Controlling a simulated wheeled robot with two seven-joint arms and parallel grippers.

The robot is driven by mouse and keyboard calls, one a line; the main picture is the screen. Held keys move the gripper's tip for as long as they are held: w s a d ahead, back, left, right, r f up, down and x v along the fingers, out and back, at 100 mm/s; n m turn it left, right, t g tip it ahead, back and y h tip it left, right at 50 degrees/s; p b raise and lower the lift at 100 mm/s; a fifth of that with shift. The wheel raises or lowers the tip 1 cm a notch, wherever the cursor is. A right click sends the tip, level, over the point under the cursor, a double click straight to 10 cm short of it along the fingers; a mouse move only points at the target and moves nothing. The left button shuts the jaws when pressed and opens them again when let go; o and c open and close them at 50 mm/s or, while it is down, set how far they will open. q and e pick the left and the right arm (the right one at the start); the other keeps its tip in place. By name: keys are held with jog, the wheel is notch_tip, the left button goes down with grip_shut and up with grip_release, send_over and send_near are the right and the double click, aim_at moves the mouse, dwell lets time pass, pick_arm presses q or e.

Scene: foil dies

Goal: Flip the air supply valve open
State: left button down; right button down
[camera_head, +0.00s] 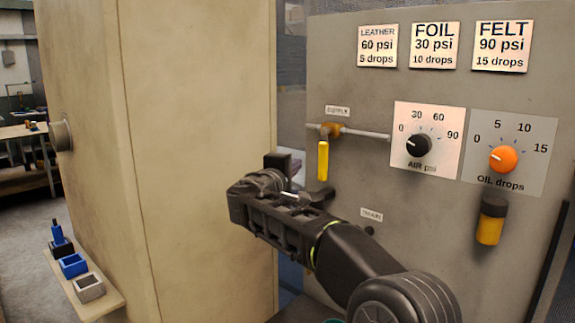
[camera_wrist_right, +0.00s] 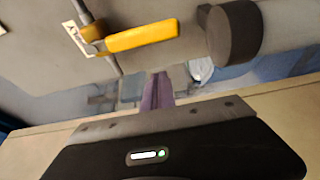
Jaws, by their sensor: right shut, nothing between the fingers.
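The air supply valve (camera_head: 330,130) sits on a thin horizontal pipe on the grey panel, under a small SUPPLY label (camera_head: 337,111). Its yellow lever (camera_head: 323,160) hangs straight down, across the pipe. In the right wrist view the same lever (camera_wrist_right: 142,36) shows near the top, with the pipe at its left end. My right gripper (camera_head: 318,196) is shut and empty, just below the lever's lower end in the head view. I cannot tell whether it touches the lever. My left gripper is not in view.
The panel carries an air dial (camera_head: 419,146), an orange oil dial (camera_head: 502,159), a yellow-and-black oil cup (camera_head: 490,220) and a lower small label (camera_head: 371,214). A large beige cabinet (camera_head: 200,130) stands close on the left. A shelf (camera_head: 100,300) holds small blue and grey blocks.

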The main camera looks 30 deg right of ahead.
aim_at(323, 162)
jog(key=s+d, duration=0.2)
jog(key=d, duration=0.1)
jog(key=shift+s+p, duration=0.2)
jog(key=shift+p, duration=0.2)
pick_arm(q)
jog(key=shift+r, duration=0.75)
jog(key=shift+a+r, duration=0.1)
pick_arm(e)
jog(key=shift+s+d, duration=0.1)
jog(key=shift+d, duration=0.05)
